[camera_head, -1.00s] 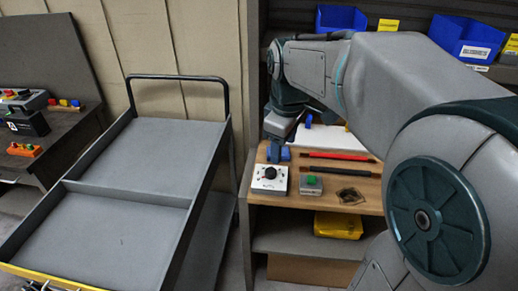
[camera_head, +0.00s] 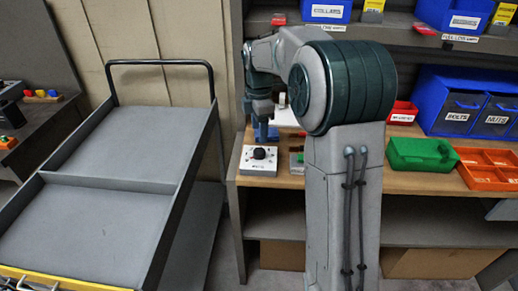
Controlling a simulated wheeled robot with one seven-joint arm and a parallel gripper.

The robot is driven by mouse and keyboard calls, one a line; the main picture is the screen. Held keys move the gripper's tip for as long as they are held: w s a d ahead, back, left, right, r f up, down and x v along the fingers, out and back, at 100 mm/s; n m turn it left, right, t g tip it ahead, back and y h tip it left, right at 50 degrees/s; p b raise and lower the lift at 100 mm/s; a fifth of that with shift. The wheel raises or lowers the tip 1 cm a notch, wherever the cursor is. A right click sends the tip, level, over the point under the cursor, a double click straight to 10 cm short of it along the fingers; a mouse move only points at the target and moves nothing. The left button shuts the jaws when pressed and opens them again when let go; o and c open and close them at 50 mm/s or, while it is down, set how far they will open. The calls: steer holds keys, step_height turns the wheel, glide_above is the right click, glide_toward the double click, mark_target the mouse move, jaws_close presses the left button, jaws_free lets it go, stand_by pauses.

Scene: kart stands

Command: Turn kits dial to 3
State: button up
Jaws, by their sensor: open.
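The kits dial (camera_head: 259,154) is a black knob on a small white box (camera_head: 259,168) at the left front of the wooden bench. The label on the box's front is too small to read surely, and I cannot tell which number the knob points to. My gripper (camera_head: 265,135) hangs from the arm just behind and above the dial, its blue fingers pointing down. The fingers appear apart from the knob and hold nothing that I can see.
A grey box with a green button (camera_head: 298,158) stands right of the dial, partly hidden by my arm. A grey cart (camera_head: 110,215) stands left of the bench. Green (camera_head: 422,154) and orange (camera_head: 490,170) bins lie on the right of the bench, with blue bins behind.

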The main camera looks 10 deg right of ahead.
mark_target(259, 151)
step_height(259, 151, down, 8)
steer(key=shift+r, duration=0.1)
steer(key=c, duration=1)
